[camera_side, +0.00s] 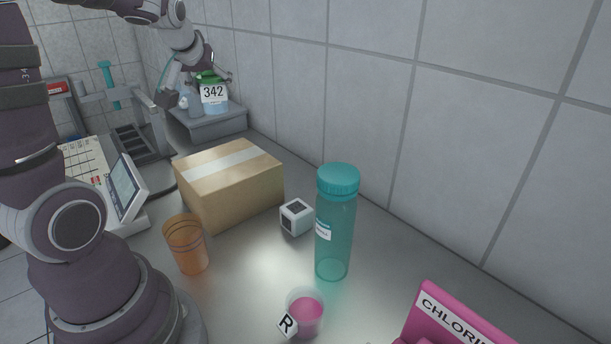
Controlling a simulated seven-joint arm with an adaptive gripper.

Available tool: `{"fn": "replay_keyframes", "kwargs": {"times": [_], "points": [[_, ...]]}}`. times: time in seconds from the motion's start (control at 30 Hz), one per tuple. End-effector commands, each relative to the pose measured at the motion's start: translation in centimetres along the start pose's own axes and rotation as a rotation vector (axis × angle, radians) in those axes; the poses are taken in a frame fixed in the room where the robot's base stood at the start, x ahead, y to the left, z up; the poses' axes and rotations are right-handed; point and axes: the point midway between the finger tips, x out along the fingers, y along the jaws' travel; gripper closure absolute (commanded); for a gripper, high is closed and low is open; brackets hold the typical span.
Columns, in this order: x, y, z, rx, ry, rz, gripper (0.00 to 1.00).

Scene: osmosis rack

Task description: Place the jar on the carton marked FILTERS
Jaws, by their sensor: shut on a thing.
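The jar (215,104) has a green lid, bluish contents and a white label reading 342. It is upright at the grey raised platform (222,125) at the back; I cannot tell whether its base touches the platform. My gripper (203,80) comes down from above and is shut on the jar near its lid. A closed brown carton (228,182) with pale tape along its top stands nearer on the bench. No FILTERS marking is visible on the faces I can see. The carton's top is bare.
A tall teal bottle (334,225), a small white cube (296,217), an orange cup (187,246) and a pink-filled cup marked R (305,312) stand around the carton's near side. A pink CHLORI box (440,315) is at front right. A tiled wall runs behind.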

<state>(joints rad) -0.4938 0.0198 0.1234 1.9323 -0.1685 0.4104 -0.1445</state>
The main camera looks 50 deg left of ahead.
Motion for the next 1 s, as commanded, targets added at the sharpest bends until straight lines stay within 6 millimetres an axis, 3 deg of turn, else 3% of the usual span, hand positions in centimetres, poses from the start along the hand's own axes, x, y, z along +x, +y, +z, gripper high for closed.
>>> {"fn": "replay_keyframes", "kwargs": {"times": [0.6,0.97,1.0], "points": [[7.3,-0.4,7.4,0.002,-0.005,0.0,0.82],[7.7,-0.3,7.7,0.002,0.001,0.002,0.82],[7.7,-0.3,7.7,0.002,0.001,0.002,0.39]]}}
